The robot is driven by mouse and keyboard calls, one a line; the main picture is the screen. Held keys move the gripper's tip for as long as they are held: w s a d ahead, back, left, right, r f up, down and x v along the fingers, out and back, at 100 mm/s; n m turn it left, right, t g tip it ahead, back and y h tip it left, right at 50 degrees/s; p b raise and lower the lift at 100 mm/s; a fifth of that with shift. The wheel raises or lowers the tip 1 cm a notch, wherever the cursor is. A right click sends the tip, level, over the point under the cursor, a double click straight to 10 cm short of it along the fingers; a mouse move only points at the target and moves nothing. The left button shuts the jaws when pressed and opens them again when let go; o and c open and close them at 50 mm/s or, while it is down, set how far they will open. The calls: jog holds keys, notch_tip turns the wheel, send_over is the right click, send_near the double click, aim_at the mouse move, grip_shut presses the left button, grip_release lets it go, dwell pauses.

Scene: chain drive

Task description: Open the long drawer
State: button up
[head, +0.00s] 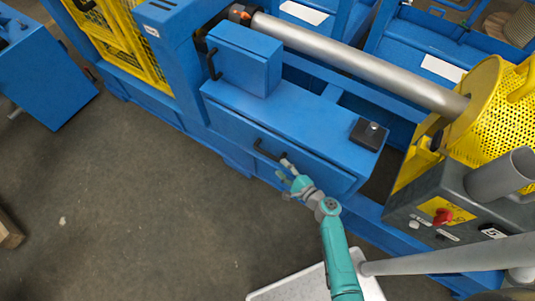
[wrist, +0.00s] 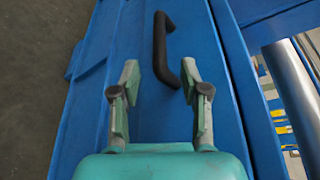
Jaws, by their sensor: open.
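The long drawer (head: 300,163) is the wide blue front below the blue top of the machine, and it looks shut. In the wrist view the handle (wrist: 160,45) stands out from the blue face (wrist: 185,30). My gripper (head: 285,172) is at the right end of the handle. In the wrist view my gripper (wrist: 159,68) is open, and the near end of the handle lies between its two fingers. Whether a finger touches the handle I cannot tell.
A smaller blue box (head: 240,62) with its own black handle stands above. A dark block (head: 369,134) sits on the top at right. A grey panel with a red knob (head: 442,215) is at lower right.

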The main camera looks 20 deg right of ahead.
aim_at(271, 158)
jog(key=x, duration=1)
jog(key=shift+s, duration=0.1)
grip_shut()
